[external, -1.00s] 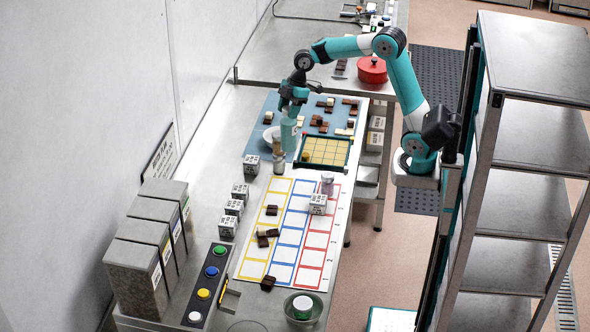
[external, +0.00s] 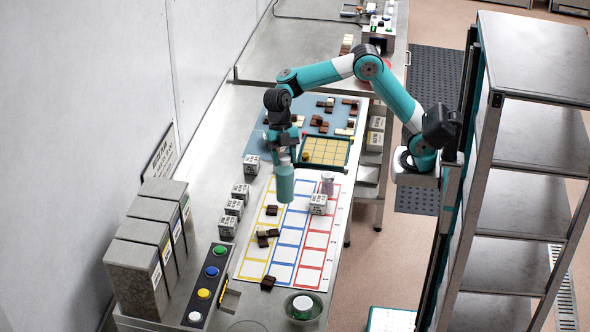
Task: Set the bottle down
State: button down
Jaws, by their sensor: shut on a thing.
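The bottle (external: 284,184) is teal and upright, held by its top in my gripper (external: 283,159), which is shut on it. In the external view it appears over the upper part of the white mat (external: 277,261) with yellow, blue and red boxes, covering parts of the yellow and blue columns. I cannot tell whether its base touches the mat.
Brown pieces (external: 267,234) lie on the yellow column. A yellow-gridded tray (external: 325,151) is behind.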

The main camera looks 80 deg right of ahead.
jog(key=s+a+n+g, duration=0.1)
jog(key=s+a+n, duration=0.3)
jog(key=a, duration=0.2)
notch_tip(320, 180, down, 20)
jog(key=p, duration=0.2)
jog(key=shift+a+h+p, duration=0.2)
jog(key=shift+h+p, duration=0.1)
jog(key=shift+h, duration=0.1)
jog(key=shift+f, duration=0.15)
jog(key=shift+f, duration=0.15)
jog(key=c, duration=0.5)
grip_release()
jog(key=shift+c, duration=0.2)
